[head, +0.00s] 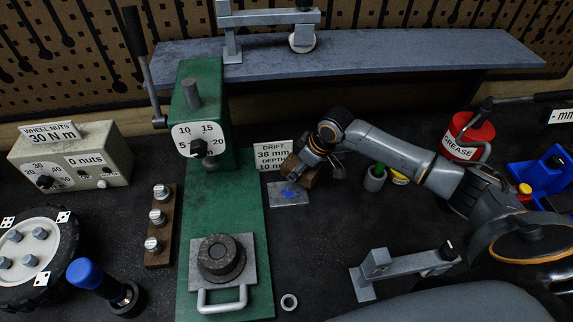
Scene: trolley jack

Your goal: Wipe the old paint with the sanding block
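A small grey metal plate (300,199) lies on the dark bench just right of the green press, with a patch of blue old paint (288,191) on it. My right gripper (305,165) comes in from the right and points down at the plate's upper edge. It appears shut on a brown sanding block (311,179), which the fingers partly cover. The block is at or just above the plate's upper right part; I cannot tell whether it touches. The blue patch shows beside the block. My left gripper is not in view.
The green press (205,200) stands left of the plate. A drift-depth sign (273,155) is behind it. A green-topped pot (375,177), a red grease tin (468,137) and blue bins (540,172) are to the right. A grey clamp stand (378,264) and a small ring (289,302) lie nearer.

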